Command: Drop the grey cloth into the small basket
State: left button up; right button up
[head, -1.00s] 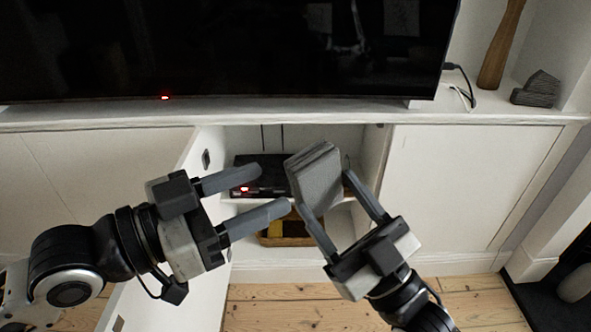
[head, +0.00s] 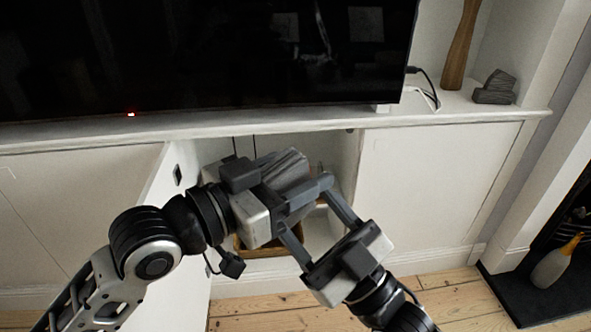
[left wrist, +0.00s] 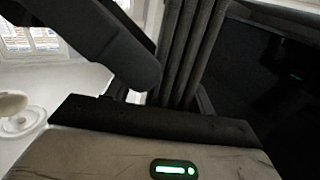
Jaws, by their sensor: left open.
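The grey cloth (head: 289,168) is a folded, layered bundle in front of the open cabinet. My right gripper (head: 305,208) has its two fingers on either side of the cloth and holds it up. My left gripper (head: 307,174) is open and reaches in at the cloth from the left; one finger shows in front, the other is mostly hidden. In the left wrist view the cloth's folds (left wrist: 185,48) stand close beside a dark finger. The small brown basket (head: 272,252) sits low in the cabinet, mostly hidden behind my grippers.
The cabinet's open door (head: 172,205) stands to the left of the opening. A television (head: 200,50) stands on the white top above. A wooden vase (head: 460,45) and a grey ornament (head: 495,88) stand at the right. Bare floorboards (head: 450,297) lie in front.

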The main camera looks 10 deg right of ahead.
pick_arm(q)
jog(key=c, duration=1)
jog(key=shift+c, duration=0.2)
pick_arm(e)
jog(key=o, duration=1)
jog(key=shift+s, duration=0.1)
